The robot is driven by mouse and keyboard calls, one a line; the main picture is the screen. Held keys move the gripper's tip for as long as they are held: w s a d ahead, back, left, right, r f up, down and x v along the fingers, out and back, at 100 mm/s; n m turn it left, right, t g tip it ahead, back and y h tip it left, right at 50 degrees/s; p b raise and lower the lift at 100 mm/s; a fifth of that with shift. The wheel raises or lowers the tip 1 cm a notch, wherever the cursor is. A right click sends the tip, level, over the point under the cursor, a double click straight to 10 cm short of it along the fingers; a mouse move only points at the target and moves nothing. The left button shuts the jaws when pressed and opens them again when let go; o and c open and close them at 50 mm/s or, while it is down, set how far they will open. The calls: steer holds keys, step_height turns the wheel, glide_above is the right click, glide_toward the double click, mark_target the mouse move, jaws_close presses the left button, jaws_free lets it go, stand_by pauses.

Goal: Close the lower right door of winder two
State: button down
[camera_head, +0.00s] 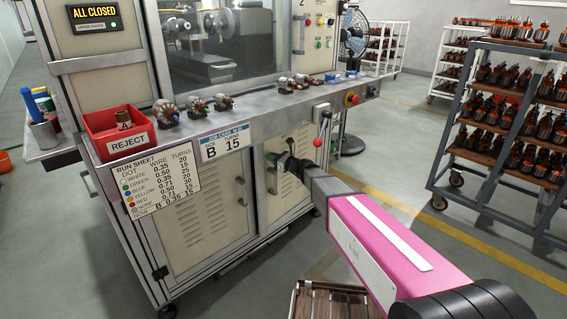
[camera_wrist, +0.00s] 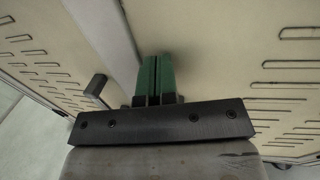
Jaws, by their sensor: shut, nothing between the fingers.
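The winder's lower right door (camera_head: 284,205) is a cream panel with vent slots, right of a grey upright strip. It looks flush or nearly flush with the front; I cannot tell if it is fully closed. It fills the right of the wrist view (camera_wrist: 240,50). My gripper (camera_head: 284,164) is shut and empty, its green fingertips (camera_wrist: 160,68) together at the door's left side near the strip. Whether they touch the door is unclear. The lower left door (camera_head: 205,225) appears in line with the frame, and its dark handle (camera_wrist: 95,88) shows in the wrist view.
A metal ledge (camera_head: 240,122) above the doors carries a red reject bin (camera_head: 118,132) and several armatures. A slatted wooden crate (camera_head: 335,302) stands below my arm.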

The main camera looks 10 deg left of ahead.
steer(key=shift+w+d+x, duration=0.1)
steer(key=shift+w+x, duration=0.05)
steer(key=shift+x, duration=0.65)
steer(key=shift+w+d+x, duration=0.1)
steer(key=shift+w+x, duration=0.1)
steer(key=shift+x, duration=0.65)
steer(key=shift+w+d+x, duration=0.1)
steer(key=shift+w+x, duration=0.05)
steer(key=shift+x, duration=0.65)
steer(key=shift+w+a+r, duration=0.1)
steer(key=shift+w+a, duration=0.05)
steer(key=shift+a, duration=0.15)
steer(key=s+d+f+n+g+h, duration=0.2)
steer(key=s+d+f+n+h, duration=0.2)
steer(key=d, duration=1.1)
steer(key=s+d+f+n+g+h, duration=0.3)
steer(key=s+d+n+h, duration=0.4)
steer(key=s+d+n, duration=0.4)
steer(key=s+d+f+n+g+h, duration=0.2)
steer(key=s+d+f+n+h, duration=0.3)
steer(key=s+d, duration=1.1)
steer(key=d+n, duration=0.3)
steer(key=d, duration=0.1)
steer(key=shift+s+g, duration=0.25)
steer(key=shift+g, duration=0.05)
steer(key=shift+d, duration=0.1)
